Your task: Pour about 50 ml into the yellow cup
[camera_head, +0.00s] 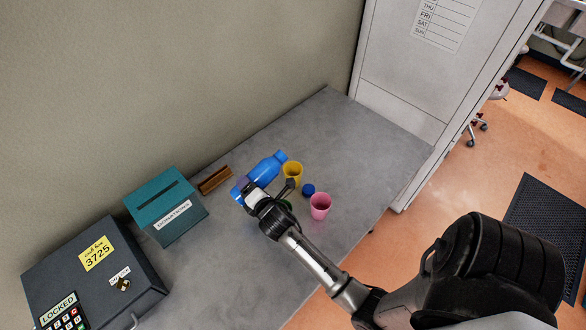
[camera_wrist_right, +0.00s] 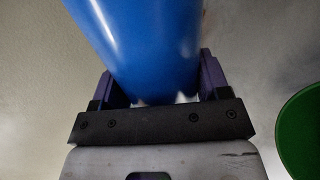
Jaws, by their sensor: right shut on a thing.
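A yellow cup (camera_head: 292,173) stands upright on the grey table. My right gripper (camera_head: 250,190) is shut on a blue bottle (camera_head: 266,169), which is tilted over toward the yellow cup, its neck end close to the cup's rim. In the right wrist view the bottle (camera_wrist_right: 140,45) fills the space between the purple fingers (camera_wrist_right: 155,85). I cannot tell whether any liquid is flowing. My left gripper is not in view.
A pink cup (camera_head: 320,206) and a blue cap (camera_head: 308,190) are close to the yellow cup. A green thing (camera_head: 287,205), mostly hidden by my gripper, also shows in the right wrist view (camera_wrist_right: 302,128). A brown object (camera_head: 215,180), teal donations box (camera_head: 167,207) and dark safe (camera_head: 95,275) stand left.

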